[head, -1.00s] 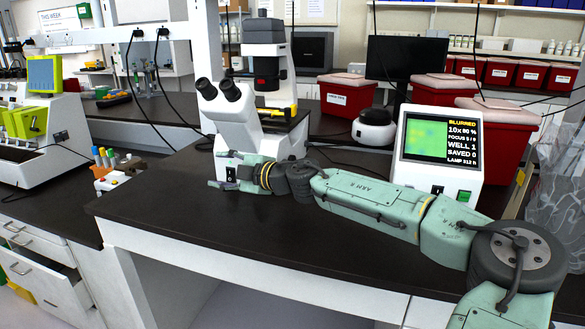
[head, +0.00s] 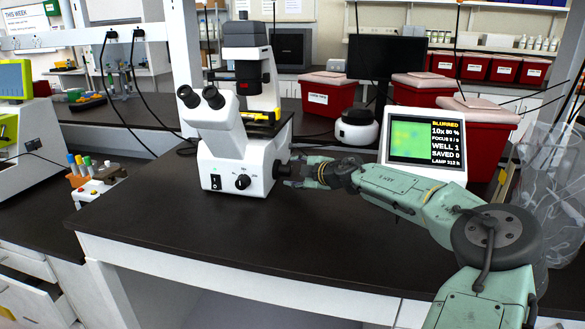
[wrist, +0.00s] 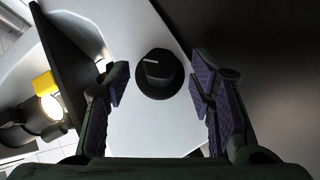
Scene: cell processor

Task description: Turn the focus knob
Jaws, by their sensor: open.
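The white microscope (head: 225,140) stands on the dark bench. A black knob (head: 277,170) sticks out of its right side, level with my gripper (head: 289,172). In the wrist view a round black knob (wrist: 160,73) with a white mark sits on the white housing. It lies between the two open fingers of my gripper (wrist: 162,88), and a gap shows on each side, so they do not grip it. Another black knob (head: 242,182) with white marks around it is on the microscope's front, beside a switch (head: 215,182).
Red bins (head: 332,96) and a round white-and-black device (head: 360,127) stand behind. The bench front (head: 270,235) is clear.

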